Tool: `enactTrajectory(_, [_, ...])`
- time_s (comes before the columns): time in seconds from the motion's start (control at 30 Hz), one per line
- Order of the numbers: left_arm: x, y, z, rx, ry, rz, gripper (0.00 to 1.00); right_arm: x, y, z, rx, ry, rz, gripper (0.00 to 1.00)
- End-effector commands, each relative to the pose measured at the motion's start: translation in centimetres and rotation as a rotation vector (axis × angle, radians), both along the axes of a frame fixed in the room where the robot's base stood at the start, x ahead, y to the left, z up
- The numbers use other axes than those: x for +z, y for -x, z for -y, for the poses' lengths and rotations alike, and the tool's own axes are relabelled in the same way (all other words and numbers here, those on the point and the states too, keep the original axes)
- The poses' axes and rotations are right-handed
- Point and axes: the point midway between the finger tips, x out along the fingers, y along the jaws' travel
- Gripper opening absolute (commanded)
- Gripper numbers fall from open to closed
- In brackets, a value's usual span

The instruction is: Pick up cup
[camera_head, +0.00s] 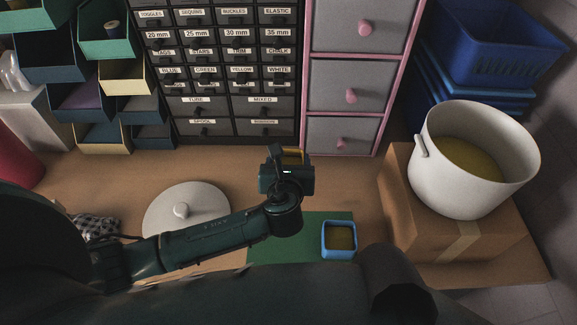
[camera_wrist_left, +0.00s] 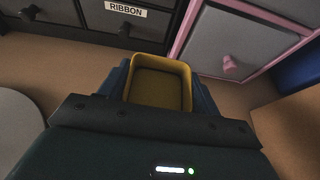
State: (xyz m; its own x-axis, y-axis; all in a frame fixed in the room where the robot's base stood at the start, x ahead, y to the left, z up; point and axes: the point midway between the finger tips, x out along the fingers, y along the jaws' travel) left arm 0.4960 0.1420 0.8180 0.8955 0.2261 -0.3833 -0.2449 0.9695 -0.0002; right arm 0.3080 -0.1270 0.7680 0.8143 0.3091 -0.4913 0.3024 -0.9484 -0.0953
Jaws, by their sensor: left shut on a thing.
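A small yellow cup (camera_wrist_left: 158,88) with a rounded square rim sits between the two fingers of my left gripper (camera_wrist_left: 160,95) in the left wrist view. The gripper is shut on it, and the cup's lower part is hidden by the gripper. In the head view, only a bit of the yellow cup (camera_head: 293,154) shows past the left gripper (camera_head: 285,160), in front of the drawers. A blue square cup (camera_head: 340,239) with a dull yellow-brown inside stands on a green mat (camera_head: 290,250). My right gripper is out of view.
A white pot (camera_head: 428,185) stands on a cardboard box (camera_head: 400,240) at right. A round pale lid (camera_head: 165,210) lies left of my forearm. Labelled drawers (camera_head: 215,103) and pink-framed drawers (camera_head: 340,135) line the back. Blue baskets (camera_head: 490,40) are stacked back right.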

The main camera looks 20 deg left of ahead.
Motion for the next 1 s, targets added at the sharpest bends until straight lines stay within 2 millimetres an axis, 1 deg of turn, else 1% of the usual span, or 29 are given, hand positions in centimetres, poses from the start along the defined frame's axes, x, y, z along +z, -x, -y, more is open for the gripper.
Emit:
enactTrajectory(0.03, [0.8,-0.1,0.0,0.001,0.001,0.003,0.39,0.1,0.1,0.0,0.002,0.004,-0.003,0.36])
enactTrajectory(0.1, [1.5,-0.1,0.0,0.001,0.0,0.003,0.39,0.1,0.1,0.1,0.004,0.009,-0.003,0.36])
enactTrajectory(0.4, [3.8,-0.1,0.0,0.002,0.001,0.003,0.39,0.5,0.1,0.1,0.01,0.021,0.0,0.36])
enactTrajectory(0.6, [4.5,-0.1,0.0,0.001,0.0,0.001,0.39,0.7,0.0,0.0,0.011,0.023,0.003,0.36])
enactTrajectory(0.77, [4.7,0.0,-0.1,0.001,-0.001,0.001,0.39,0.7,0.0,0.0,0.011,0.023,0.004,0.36])
enactTrajectory(0.87, [4.8,0.4,-0.3,-0.005,0.001,0.0,0.39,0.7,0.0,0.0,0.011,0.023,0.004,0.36])
enactTrajectory(1.0, [5.1,1.7,-1.2,-0.027,0.0,-0.001,0.39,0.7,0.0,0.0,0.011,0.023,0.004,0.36])
